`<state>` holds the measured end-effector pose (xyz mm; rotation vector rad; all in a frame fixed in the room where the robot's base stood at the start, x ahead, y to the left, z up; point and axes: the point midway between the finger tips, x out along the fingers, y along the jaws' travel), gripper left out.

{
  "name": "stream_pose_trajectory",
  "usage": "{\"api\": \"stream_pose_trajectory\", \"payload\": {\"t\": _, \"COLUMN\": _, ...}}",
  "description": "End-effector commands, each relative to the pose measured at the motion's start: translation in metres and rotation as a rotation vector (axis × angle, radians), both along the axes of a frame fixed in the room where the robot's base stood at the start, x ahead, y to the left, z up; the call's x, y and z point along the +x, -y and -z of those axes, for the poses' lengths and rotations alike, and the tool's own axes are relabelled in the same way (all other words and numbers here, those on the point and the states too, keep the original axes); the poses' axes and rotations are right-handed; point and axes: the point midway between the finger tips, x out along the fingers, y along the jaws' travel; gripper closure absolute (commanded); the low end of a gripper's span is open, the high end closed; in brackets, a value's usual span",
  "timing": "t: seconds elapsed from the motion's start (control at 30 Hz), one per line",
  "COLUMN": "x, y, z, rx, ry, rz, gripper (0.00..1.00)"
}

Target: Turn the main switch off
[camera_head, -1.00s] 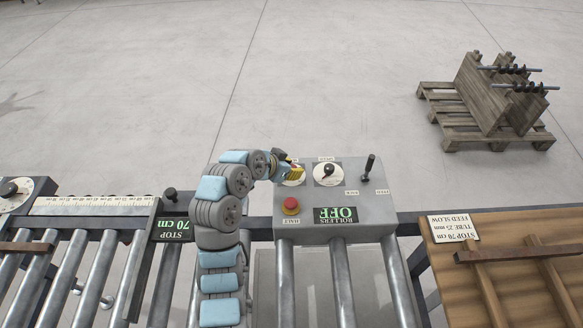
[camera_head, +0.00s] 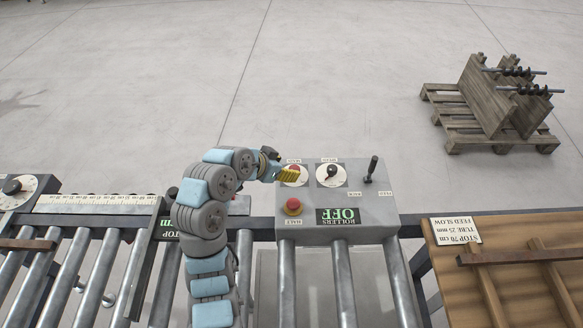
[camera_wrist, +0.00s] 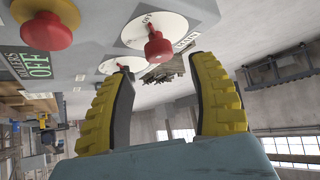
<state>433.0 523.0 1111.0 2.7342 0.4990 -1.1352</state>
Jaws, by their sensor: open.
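The grey control box (camera_head: 345,205) carries a red knob on a round white dial (camera_head: 293,171), which looks like the main switch. The red knob (camera_wrist: 158,48) stands out from its white disc in the wrist view. Its exact setting is hard to read. My gripper (camera_head: 284,175) is at the left side of this dial in the head view, its yellow fingers partly over it. In the wrist view my gripper (camera_wrist: 163,72) is open and empty, with the red knob just beyond the gap between the fingertips, apparently not touched.
A red mushroom button (camera_head: 293,206) on a yellow base sits below the dial, beside a display (camera_head: 338,216) reading "ROLLERS OFF". A second dial with a black knob (camera_head: 331,173) and an upright black lever (camera_head: 370,168) are to the right. Roller conveyors run in front.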

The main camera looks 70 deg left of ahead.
Motion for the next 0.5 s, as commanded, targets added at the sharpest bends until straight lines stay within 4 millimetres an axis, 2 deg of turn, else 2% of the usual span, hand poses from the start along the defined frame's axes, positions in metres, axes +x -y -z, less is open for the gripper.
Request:
{"api": "stream_pose_trajectory", "payload": {"t": 0.2, "x": -0.022, "y": 0.007, "z": -0.024, "rx": 0.004, "ry": 0.003, "rz": -0.001, "gripper": 0.40}}
{"api": "stream_pose_trajectory", "payload": {"t": 0.5, "x": -0.037, "y": 0.013, "z": -0.040, "rx": 0.004, "ry": 0.001, "rz": -0.002, "gripper": 0.40}}
